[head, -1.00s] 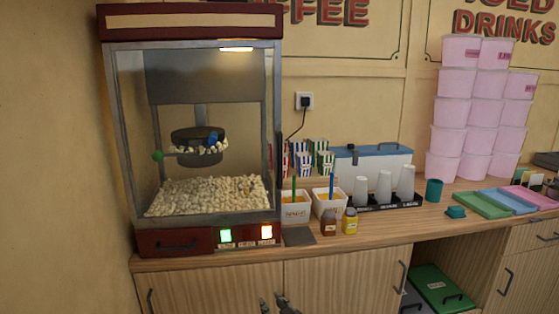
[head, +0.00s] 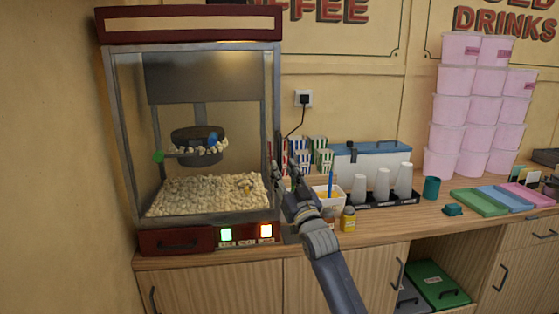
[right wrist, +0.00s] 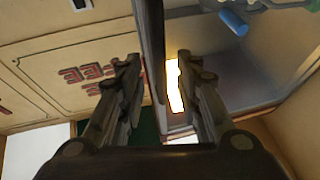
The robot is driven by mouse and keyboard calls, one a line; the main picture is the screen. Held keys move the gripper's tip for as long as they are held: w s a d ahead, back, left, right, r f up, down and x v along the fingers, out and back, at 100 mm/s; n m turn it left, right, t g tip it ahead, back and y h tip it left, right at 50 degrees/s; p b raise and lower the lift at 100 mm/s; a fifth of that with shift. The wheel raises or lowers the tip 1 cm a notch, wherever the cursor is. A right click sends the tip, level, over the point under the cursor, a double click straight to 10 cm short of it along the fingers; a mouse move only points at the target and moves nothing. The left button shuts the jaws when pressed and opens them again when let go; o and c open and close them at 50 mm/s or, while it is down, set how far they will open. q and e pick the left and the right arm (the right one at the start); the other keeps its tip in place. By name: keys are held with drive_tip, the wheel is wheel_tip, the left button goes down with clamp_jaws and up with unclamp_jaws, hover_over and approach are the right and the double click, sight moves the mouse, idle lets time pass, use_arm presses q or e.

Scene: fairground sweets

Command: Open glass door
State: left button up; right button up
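The popcorn machine has a dark red top (head: 190,22) and base, with a grey metal frame around its glass. The glass door (head: 245,125) is the front pane and looks closed. My right gripper (head: 286,166) is raised just right of the machine's front right edge, fingers pointing up. In the right wrist view my right gripper (right wrist: 157,65) is open, with a dark upright bar (right wrist: 152,40) showing between its fingers. I cannot tell whether that bar is the door's handle or its frame, or whether a finger touches it. My left gripper is not in view.
Paper cups (head: 382,186) stand in a black tray to the right. Pink tubs (head: 475,110) are stacked further right. A wall (head: 50,160) bounds the left side.

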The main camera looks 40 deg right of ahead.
sight(281, 166)
drive_tip(key=shift+p+x, duration=0.4)
drive_tip(key=shift+x, duration=1.55)
drive_tip(key=shift+d+f, duration=0.1)
clamp_jaws()
